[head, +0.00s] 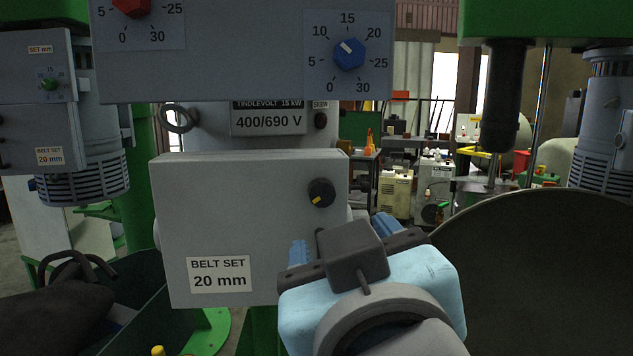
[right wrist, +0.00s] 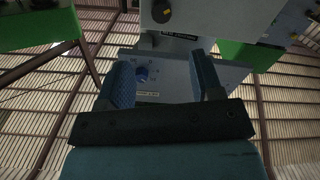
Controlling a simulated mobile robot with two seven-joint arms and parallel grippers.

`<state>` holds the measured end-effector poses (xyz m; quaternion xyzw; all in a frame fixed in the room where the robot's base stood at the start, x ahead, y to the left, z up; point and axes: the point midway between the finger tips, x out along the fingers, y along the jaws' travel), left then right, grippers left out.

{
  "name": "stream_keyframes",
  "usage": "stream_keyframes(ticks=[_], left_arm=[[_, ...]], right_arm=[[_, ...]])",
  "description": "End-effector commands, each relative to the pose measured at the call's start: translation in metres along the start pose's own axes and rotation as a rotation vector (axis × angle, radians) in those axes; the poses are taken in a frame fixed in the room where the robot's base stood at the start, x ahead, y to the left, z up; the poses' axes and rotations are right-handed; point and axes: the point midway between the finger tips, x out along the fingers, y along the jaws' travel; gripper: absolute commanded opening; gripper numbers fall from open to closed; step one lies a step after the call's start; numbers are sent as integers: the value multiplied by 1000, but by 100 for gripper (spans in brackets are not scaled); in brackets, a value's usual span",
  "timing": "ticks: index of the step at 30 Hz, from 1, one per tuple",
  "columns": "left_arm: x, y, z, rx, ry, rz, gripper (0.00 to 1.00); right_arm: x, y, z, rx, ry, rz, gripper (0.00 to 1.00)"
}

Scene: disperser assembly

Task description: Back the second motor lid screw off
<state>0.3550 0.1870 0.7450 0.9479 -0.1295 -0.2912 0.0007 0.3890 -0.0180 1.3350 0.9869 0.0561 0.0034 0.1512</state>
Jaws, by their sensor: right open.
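A grey box (head: 250,235) labelled "BELT SET 20 mm" stands in front of me in the head view. A black round knob (head: 321,192) with a yellow mark sits on its upper right face. A grey motor housing with a "400/690 V" plate (head: 269,121) is above and behind it, with a small dark knob (head: 320,120) at its right. I cannot tell which part is the second lid screw. My right gripper (head: 342,230) is open below the black knob, its blue fingers apart. In the right wrist view the gripper (right wrist: 162,65) shows nothing held.
A panel with a blue dial knob (head: 349,53) and a red knob (head: 131,6) hangs above. A large dark bowl (head: 540,270) is at the right. Another grey machine (head: 85,120) stands at the left. A dark bin (head: 130,300) is at lower left.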

Motion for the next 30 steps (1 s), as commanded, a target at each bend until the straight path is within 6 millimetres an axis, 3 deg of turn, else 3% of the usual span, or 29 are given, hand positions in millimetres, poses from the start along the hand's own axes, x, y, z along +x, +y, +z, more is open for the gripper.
stream_keyframes(ticks=[4,9,12,26,30], left_arm=[[-4,1,7,2,-13,2,0],[-9,5,23,3,-41,10,0],[-3,4,33,9,-40,10,0],[10,4,32,37,17,10,0],[19,5,42,39,33,15,0]], right_arm=[[3,-2,-3,7,5,-9,60],[28,-2,-2,5,1,-6,60],[31,-6,1,0,14,-12,60],[54,-2,0,5,7,-3,60],[84,-3,4,6,4,-1,60]])
